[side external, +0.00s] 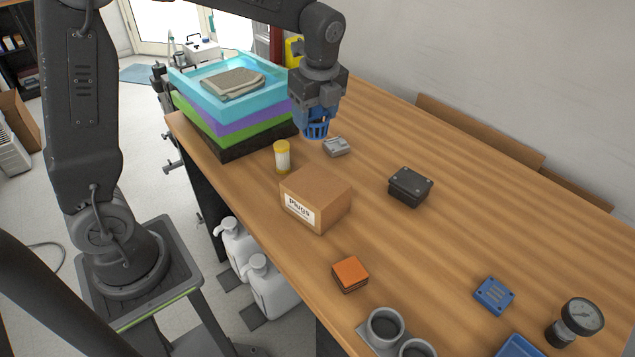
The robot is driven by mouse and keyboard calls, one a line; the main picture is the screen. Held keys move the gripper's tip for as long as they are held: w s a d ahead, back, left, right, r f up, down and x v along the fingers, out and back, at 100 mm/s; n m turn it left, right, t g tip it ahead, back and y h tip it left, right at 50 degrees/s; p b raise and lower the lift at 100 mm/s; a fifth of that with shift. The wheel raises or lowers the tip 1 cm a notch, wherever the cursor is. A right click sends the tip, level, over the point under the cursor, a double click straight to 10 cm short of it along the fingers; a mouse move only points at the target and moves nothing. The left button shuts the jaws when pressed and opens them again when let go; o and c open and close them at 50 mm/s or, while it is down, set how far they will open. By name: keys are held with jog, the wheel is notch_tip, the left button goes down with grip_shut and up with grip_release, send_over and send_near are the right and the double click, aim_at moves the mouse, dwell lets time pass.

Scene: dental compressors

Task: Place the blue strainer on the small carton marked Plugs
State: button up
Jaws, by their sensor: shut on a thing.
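The blue strainer (316,128) is a small slotted basket held at the end of my gripper (314,110). My gripper is shut on it and points down, holding it above the table behind the carton. The carton (325,201) is a brown cardboard box with a white label reading Plugs on its front-left face. It stands closed on the wooden table, and its flat top is bare. The strainer is apart from the carton, farther back. The gripper's fingertips are partly hidden against the strainer.
Stacked coloured trays (225,110) with a folded cloth stand left of my gripper. A black box (410,187) and orange block (350,273) stand nearby. The table's (480,220) right middle is clear.

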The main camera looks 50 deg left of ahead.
jog(key=s+a+r, duration=0.2)
jog(key=s+a, duration=0.5)
send_over(313, 182)
jog(key=shift+n, duration=0.3)
jog(key=f, duration=0.7)
jog(key=shift+d, duration=0.3)
jog(key=shift+f, duration=2.05)
jog(key=shift+f, duration=0.2)
jog(key=o, duration=0.9)
